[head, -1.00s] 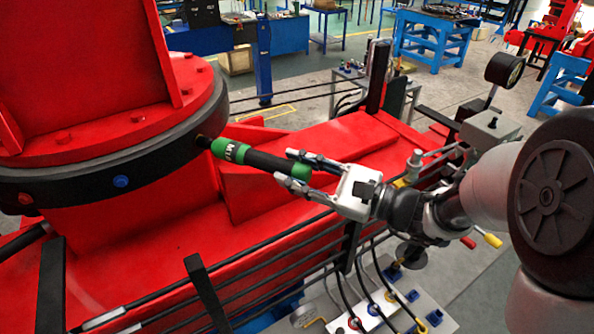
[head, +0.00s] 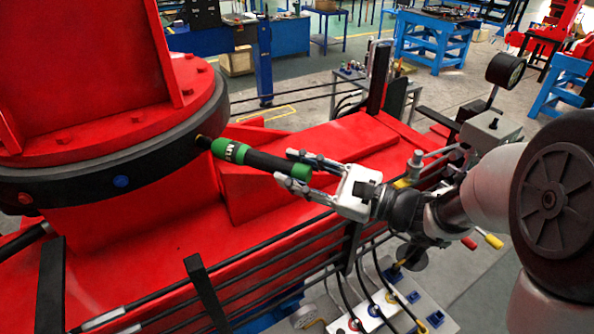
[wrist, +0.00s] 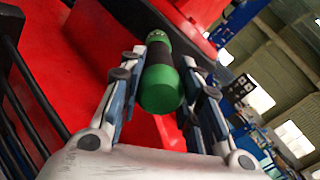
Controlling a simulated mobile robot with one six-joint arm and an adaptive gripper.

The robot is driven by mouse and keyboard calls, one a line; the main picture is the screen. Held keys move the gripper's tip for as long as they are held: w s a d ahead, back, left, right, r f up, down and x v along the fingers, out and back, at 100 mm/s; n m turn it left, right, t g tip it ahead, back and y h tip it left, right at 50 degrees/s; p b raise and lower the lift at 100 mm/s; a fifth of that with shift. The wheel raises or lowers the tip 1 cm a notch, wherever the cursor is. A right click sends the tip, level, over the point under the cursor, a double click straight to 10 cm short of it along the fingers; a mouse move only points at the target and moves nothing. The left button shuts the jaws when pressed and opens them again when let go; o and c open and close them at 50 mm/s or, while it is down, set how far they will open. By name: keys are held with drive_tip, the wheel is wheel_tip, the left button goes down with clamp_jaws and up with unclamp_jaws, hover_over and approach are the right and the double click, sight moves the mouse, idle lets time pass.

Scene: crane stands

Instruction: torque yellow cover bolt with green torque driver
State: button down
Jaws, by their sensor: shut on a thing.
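The green and black torque driver (head: 262,160) points up and left, its tip end at the black ring cover (head: 160,165) of the red crane base. A small yellowish spot (head: 199,137) shows at the tip; this looks like the yellow cover bolt, mostly hidden by the driver. I cannot tell exactly how the tip sits on it. My gripper (head: 296,171) is shut on the green rear end of the driver. In the wrist view, the driver (wrist: 161,88) lies between both fingers (wrist: 160,75), its green end facing the camera.
A blue bolt (head: 121,181) and a red bolt (head: 25,198) sit on the same ring. Black rails (head: 270,262) and hoses run below my arm, above a panel with coloured fittings (head: 375,311). A gauge (head: 505,69) stands at the right.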

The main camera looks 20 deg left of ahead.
drive_tip(key=shift+d+r, duration=0.1)
drive_tip(key=shift+s+d, duration=0.2)
drive_tip(key=shift+d, duration=1.05)
drive_tip(key=shift+s+d, duration=0.15)
drive_tip(key=shift+d, duration=1.15)
